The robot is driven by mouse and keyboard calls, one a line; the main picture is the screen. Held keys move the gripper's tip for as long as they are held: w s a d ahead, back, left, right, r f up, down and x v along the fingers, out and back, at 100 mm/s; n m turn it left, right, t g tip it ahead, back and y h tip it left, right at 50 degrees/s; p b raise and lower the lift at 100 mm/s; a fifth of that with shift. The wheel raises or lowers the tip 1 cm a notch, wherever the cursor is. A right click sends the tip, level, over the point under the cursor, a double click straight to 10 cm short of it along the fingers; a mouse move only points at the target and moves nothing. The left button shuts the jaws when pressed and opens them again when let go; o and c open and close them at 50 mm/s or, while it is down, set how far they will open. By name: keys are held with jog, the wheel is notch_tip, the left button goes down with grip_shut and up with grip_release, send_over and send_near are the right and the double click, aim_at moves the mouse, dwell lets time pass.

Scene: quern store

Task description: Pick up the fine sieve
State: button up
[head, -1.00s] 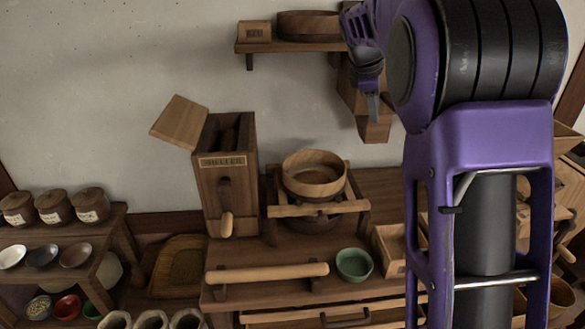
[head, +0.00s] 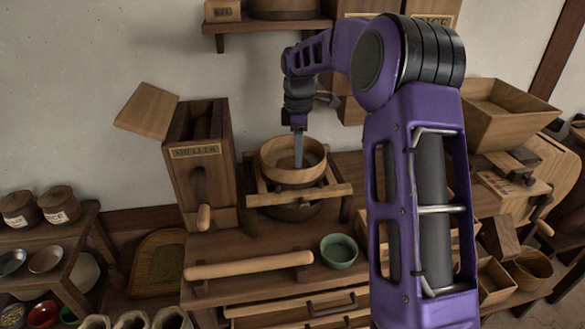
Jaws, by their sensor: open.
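A round wooden sieve (head: 294,176) with a pale rim sits level on a wooden frame (head: 265,199) on the bench, above a darker round body. I see no label on it, so I cannot confirm that it is the fine one. My gripper (head: 299,160) points straight down over the sieve, its fingertips at or just above the opening. It is open, with nothing between the fingers. I cannot tell whether a finger touches the rim. Another round wooden vessel (head: 283,8) stands on the wall shelf, cut off by the top edge.
The wooden sheller box (head: 198,165) with its raised lid stands close left of the sieve. A green bowl (head: 338,251) and a wooden roller (head: 248,265) lie in front. The wall shelf (head: 262,28) is above; a wooden hopper (head: 505,112) is at right.

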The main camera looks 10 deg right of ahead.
aim_at(297, 186)
jog(key=f, duration=0.2)
jog(key=f+b, duration=0.1)
jog(key=f, duration=0.5)
jog(key=shift+w+a, duration=0.1)
jog(key=shift+w, duration=0.15)
grip_shut()
dwell(1.1)
